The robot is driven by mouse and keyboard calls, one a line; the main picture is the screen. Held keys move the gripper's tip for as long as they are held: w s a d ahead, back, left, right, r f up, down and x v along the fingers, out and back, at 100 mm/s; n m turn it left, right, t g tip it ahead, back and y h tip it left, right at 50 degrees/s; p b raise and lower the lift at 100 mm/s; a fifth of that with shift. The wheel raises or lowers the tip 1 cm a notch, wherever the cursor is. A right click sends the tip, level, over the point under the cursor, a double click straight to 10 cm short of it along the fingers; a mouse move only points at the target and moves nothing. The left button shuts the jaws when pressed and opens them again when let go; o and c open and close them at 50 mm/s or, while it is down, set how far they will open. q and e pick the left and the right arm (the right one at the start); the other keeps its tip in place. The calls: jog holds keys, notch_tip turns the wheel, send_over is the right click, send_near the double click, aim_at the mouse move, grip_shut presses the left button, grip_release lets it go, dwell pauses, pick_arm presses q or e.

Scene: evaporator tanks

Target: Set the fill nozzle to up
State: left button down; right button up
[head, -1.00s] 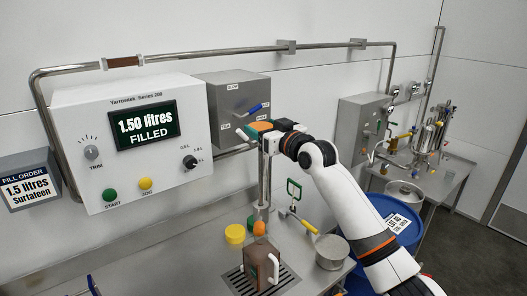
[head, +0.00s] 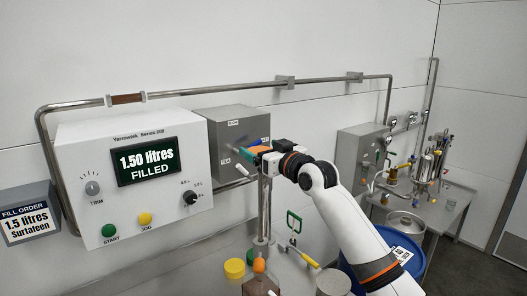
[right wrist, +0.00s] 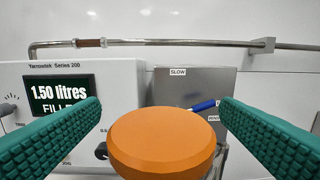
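An orange round knob (right wrist: 162,140) fills the lower middle of the right wrist view, between the two green fingers of my right gripper (right wrist: 162,118). The fingers are spread, with gaps showing beside the knob. In the head view the same gripper (head: 258,153) is level with the top of an upright metal post (head: 265,208), where a little orange shows; its hand partly hides this spot. A small orange piece (head: 259,265) sits low by the post, above a brown jug (head: 261,287) cut by the bottom edge. I cannot tell how these pieces join. My left gripper is not in view.
A control panel (head: 75,155) reads 1.50 litres FILLED. Behind my right gripper is a grey box (head: 220,125) with a blue-handled lever (right wrist: 203,106). A yellow cap (head: 235,268), a metal pot (head: 333,282) and a blue drum (head: 405,248) stand nearby.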

jog(key=shift+f, duration=0.15)
jog(key=shift+s+d, duration=0.2)
jog(key=shift+s, duration=0.05)
jog(key=b+v, duration=0.4)
jog(key=v, duration=0.7)
jog(key=shift+s, duration=0.25)
